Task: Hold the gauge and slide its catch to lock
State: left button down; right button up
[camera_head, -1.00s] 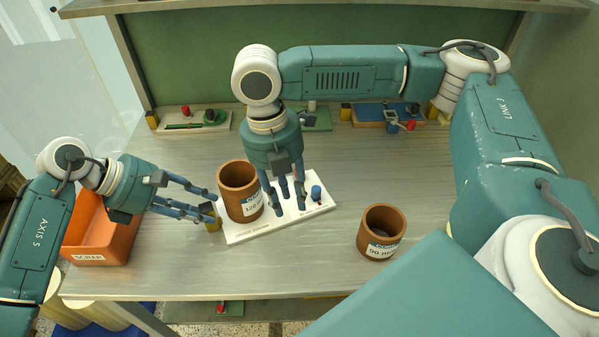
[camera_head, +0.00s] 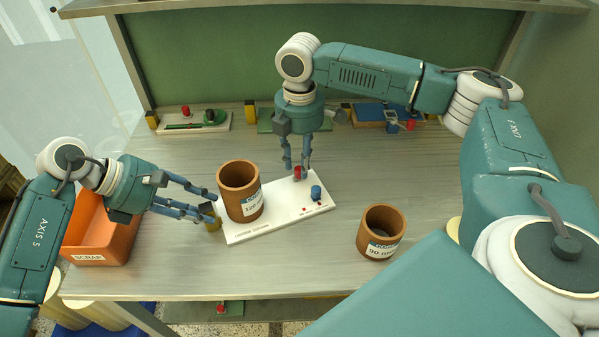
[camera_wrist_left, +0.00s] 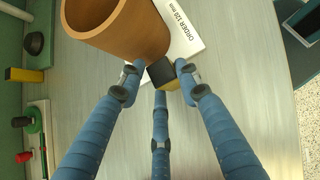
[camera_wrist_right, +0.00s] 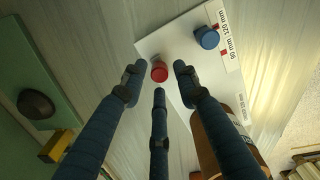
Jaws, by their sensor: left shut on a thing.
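The gauge is a white board (camera_head: 272,223) on the table, with a blue knob (camera_head: 316,191), a red knob (camera_head: 297,172) and small red marks. A brown cup (camera_head: 240,190) with a 120 mm label stands upright on its left part. My left gripper (camera_head: 212,208) is shut on a yellow block with a black top (camera_wrist_left: 162,73) at the board's left end. My right gripper (camera_head: 296,168) points down at the board's far edge. Its fingers are spread around the red knob, which the right wrist view shows between the tips (camera_wrist_right: 159,72), with gaps beside it.
A second brown cup (camera_head: 381,232), marked 90, stands on the table to the right. An orange scrap bin (camera_head: 92,238) is at the left. Boards with knobs (camera_head: 195,121) and a blue board (camera_head: 383,117) line the back. The table between is clear.

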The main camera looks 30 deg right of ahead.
jog(key=shift+f, duration=0.8)
grip_shut()
jog(key=shift+a, duration=0.15)
jog(key=shift+w+a, duration=0.15)
jog(key=shift+a, duration=0.45)
jog(key=shift+w+a, duration=0.1)
jog(key=shift+a, duration=0.35)
jog(key=shift+o, duration=1.2)
grip_release()
